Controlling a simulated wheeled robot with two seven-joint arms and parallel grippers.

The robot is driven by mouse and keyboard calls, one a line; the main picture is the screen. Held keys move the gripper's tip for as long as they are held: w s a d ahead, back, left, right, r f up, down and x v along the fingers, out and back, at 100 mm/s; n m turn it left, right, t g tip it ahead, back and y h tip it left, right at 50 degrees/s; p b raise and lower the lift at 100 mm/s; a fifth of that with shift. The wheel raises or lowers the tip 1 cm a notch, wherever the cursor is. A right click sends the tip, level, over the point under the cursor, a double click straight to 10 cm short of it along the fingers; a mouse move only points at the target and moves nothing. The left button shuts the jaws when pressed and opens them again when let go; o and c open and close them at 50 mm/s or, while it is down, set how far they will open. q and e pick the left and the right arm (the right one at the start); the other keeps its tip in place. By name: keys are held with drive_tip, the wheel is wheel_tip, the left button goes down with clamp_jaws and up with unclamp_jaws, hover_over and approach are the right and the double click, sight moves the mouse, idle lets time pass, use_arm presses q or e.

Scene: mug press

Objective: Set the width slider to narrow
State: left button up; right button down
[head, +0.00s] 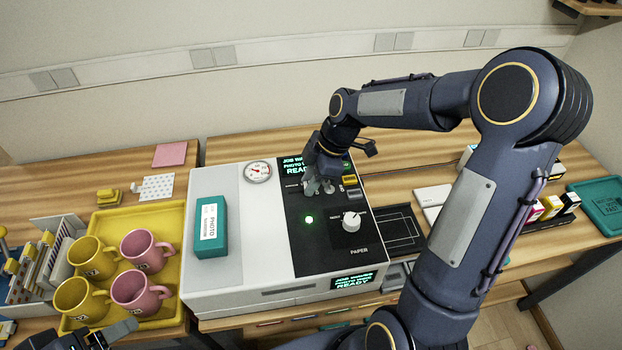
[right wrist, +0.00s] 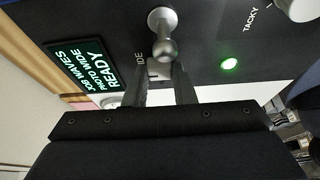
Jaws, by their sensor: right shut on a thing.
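The press (head: 275,225) has a black control panel on its right side. The width slider's metal knob (right wrist: 163,45) shows at the fingertips in the right wrist view, beside a label whose visible end reads "IDE". My right gripper (head: 318,186) is over the upper panel, shut on the slider knob; its fingers (right wrist: 161,78) partly hide the label and track. The panel screen (right wrist: 82,65) reads "JOB WAVES, PHOTO WIDE, READY". My left gripper (head: 98,338) is partly in view at the bottom left, away from the press; its jaws are unclear.
A white dial (head: 351,222) and a lit green lamp (head: 309,219) sit near the slider. A teal box (head: 211,227) lies on the press. Pink and yellow mugs stand in a yellow tray (head: 165,205) to the left. My right arm covers much of the right side.

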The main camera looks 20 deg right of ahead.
sight(287, 194)
drive_tip(key=a, duration=0.2)
drive_tip(key=w+a+b, duration=0.1)
drive_tip(key=a, duration=0.1)
drive_tip(key=shift+d, duration=0.1)
drive_tip(key=c, duration=1.6)
unclamp_jaws()
drive_tip(key=o, duration=0.4)
drive_tip(key=v, duration=0.7)
drive_tip(key=shift+d+r, duration=0.1)
drive_tip(key=shift+r, duration=0.3)
